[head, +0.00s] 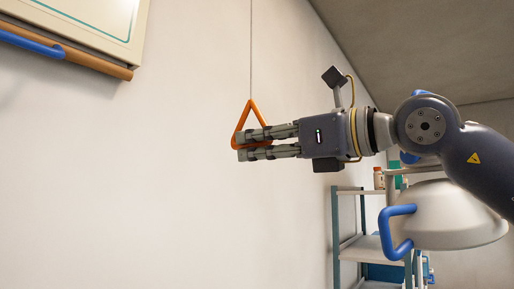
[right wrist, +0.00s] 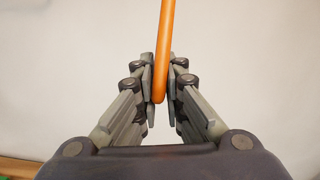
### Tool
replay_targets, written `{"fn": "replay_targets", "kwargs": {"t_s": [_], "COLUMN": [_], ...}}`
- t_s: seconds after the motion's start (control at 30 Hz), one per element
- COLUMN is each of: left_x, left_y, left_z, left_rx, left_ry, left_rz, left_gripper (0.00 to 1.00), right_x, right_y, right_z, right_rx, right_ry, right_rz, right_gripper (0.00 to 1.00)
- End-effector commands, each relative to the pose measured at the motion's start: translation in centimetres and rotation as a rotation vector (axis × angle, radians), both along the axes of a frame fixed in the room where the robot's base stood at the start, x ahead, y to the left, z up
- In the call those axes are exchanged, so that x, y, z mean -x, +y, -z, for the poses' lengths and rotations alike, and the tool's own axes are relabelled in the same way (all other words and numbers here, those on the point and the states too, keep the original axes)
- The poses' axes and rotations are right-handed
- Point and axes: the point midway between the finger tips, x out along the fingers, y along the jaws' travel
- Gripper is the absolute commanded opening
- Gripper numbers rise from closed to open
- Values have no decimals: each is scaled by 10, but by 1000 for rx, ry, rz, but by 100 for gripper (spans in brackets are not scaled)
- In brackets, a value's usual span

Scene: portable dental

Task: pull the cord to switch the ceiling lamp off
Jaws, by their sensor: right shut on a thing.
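An orange triangular pull handle (head: 239,125) hangs on a thin cord (head: 251,50) that runs up out of the head view in front of a pale wall. My right gripper (head: 242,146) comes in from the right and is shut on the handle's lower part. In the right wrist view the orange handle (right wrist: 164,60) stands between the two fingers of my right gripper (right wrist: 162,95). A large pale lamp head (head: 445,215) with a blue handle (head: 392,232) shows at the right, partly behind my right arm. My left gripper is not in view.
A shelf rack (head: 337,235) with several items stands behind, below my right arm. A pale cabinet or panel (head: 90,22) with a brown lower edge and a blue bar is at the upper left. The wall left of the handle is clear.

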Motion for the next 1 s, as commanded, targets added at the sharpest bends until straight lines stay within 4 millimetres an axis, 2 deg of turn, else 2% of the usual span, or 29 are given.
{"fn": "replay_targets", "kwargs": {"t_s": [0.17, 0.2, 0.27, 0.3, 0.67, 0.77, 1.0], "left_x": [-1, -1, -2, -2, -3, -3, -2], "left_y": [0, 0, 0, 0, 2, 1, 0], "left_z": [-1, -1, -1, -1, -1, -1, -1], "left_rx": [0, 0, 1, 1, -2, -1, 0], "left_ry": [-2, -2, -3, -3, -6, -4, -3], "left_rz": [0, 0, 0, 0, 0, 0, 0], "left_gripper": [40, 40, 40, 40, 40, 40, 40], "right_x": [-1, -1, -1, -1, 2, 8, 37], "right_y": [1, 1, 1, 1, -3, -12, -53], "right_z": [2, 2, 2, 2, 0, 0, 1], "right_rx": [11, 11, 12, 10, 4, 3, 3], "right_ry": [0, 0, 1, 1, 2, 2, 1], "right_rz": [2, 2, 1, 1, 1, 2, 3], "right_gripper": [0, 13, 27, 29, 29, 29, 29]}}
